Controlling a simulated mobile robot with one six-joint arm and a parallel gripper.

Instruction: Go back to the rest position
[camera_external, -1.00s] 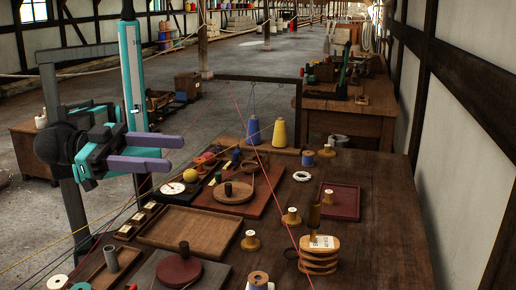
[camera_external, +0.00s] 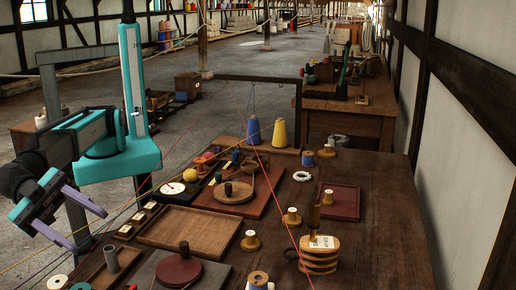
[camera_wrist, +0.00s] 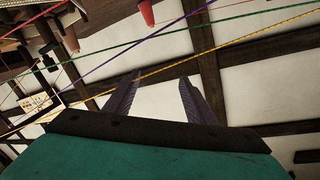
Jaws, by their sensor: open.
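My gripper (camera_external: 92,228) is at the left of the external view, beside the left edge of the wooden table (camera_external: 375,235). Its two purple fingers point down and to the right and stand apart with nothing between them. In the wrist view the purple fingers (camera_wrist: 155,98) are also spread and empty. Behind them are a white wall with dark beams and several coloured strands. The rest position itself is not marked in the views.
Thin yellow and red strands (camera_external: 270,185) cross near my gripper and over the table. An empty wooden tray (camera_external: 185,232), a dark red disc (camera_external: 178,270) and several spools (camera_external: 251,240) stand on the table. The floor behind at left is mostly open.

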